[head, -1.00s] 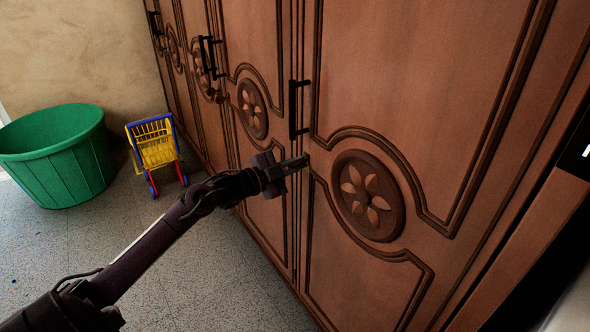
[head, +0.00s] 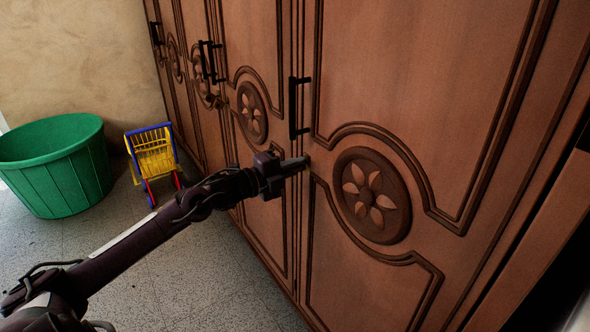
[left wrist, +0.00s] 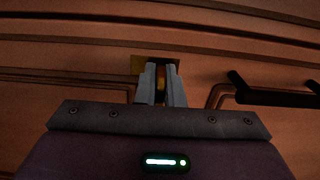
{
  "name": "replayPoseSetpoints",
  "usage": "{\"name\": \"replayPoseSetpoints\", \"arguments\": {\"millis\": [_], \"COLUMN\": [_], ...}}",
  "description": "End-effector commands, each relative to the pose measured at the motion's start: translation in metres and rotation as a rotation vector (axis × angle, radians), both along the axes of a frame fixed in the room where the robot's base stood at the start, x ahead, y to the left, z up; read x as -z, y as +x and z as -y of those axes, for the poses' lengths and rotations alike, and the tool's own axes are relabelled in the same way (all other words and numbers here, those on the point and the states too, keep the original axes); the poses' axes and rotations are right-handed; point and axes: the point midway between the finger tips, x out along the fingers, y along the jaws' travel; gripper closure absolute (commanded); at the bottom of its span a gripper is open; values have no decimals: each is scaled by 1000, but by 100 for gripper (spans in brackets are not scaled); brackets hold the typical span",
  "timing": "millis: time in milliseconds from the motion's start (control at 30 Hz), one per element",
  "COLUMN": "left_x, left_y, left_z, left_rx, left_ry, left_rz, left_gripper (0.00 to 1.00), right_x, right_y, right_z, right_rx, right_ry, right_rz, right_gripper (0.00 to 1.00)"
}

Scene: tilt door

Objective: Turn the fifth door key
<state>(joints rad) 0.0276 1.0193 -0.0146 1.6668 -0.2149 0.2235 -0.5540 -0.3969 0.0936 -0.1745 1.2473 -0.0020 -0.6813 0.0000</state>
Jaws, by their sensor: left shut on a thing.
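The wardrobe's nearest door (head: 420,90) has a carved flower medallion and a black vertical handle (head: 293,108). My left gripper (head: 304,162) reaches the door's left edge just below that handle. In the left wrist view, my left gripper (left wrist: 161,84) is shut on a small brass-coloured key (left wrist: 160,78), in front of a brass lock plate (left wrist: 143,64). The fingers cover most of the key, and its turn angle cannot be told. In the head view the key is hidden by the fingers. My right gripper is not in view.
A green tub (head: 55,170) and a yellow and blue toy cart (head: 153,158) stand on the floor at the left. More doors with black handles (head: 207,62) run back to the wall. In the left wrist view, the black handle (left wrist: 275,95) is close to the right of the gripper.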

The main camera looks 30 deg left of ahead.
Motion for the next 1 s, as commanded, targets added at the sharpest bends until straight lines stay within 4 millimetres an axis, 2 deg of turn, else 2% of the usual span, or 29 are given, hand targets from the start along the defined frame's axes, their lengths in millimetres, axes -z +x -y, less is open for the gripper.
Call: {"name": "replayPoseSetpoints", "arguments": {"millis": [533, 567, 700, 1000], "left_x": [2, 2, 1, 1], "left_y": [0, 0, 0, -1], "left_z": [1, 1, 1, 0], "left_rx": [1, 1, 1, 0], "left_ry": [22, 22, 22, 22], "left_rz": [6, 6, 7, 8], "left_gripper": [100, 90, 71, 71], "right_x": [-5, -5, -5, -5], "right_y": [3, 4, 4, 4], "right_z": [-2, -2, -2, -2], "right_rx": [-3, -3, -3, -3], "right_ry": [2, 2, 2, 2], "right_rz": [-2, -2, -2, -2], "right_gripper": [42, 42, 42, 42]}}
